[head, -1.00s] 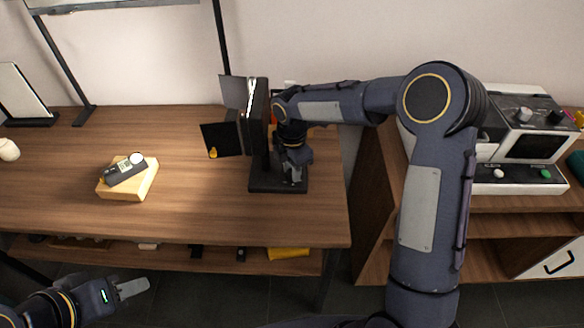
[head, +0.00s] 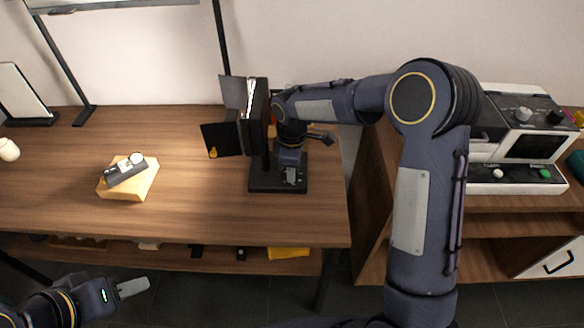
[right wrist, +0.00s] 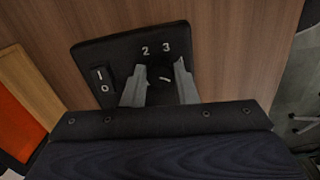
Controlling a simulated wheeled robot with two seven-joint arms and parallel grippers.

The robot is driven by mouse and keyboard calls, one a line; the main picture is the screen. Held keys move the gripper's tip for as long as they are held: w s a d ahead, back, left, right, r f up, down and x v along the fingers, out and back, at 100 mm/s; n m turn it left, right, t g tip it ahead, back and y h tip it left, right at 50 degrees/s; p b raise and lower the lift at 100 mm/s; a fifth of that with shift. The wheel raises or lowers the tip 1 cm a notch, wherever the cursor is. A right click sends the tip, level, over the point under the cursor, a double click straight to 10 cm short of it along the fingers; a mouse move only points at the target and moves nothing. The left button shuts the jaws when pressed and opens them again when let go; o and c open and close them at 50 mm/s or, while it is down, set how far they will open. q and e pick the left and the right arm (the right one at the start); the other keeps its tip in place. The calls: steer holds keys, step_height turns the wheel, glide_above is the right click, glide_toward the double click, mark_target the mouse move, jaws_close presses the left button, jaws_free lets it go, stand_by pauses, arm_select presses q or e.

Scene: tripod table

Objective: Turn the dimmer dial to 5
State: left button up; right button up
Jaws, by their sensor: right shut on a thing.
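The dimmer dial (right wrist: 164,78) is a black knob with a white mark on the black base (right wrist: 100,52) of a panel light. In the right wrist view my right gripper (right wrist: 160,86) is shut on the dial, one grey finger on each side. The numerals 2 and 3 show above the dial; 5 is not visible. I cannot tell which number the mark points at. A rocker switch (right wrist: 103,80) marked I and O is left of the fingers. In the head view the base (head: 260,187) stands near the table's right end. My left gripper (head: 132,288) is in front of the table, away from everything.
The light's dark upright panel and flaps (head: 225,138) stand just left of my right gripper. A dark device on a wooden block (head: 143,188) lies on the table's left half. A white console (head: 515,183) stands on the shelf unit to the right. The table between is clear.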

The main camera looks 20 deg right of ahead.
steer(key=shift+m, duration=1.1)
steer(key=o, duration=1)
step_height(320, 180, up, 8)
steer(key=shift+f+p, duration=0.2)
steer(key=shift+p, duration=0.1)
steer(key=shift+r, duration=0.15)
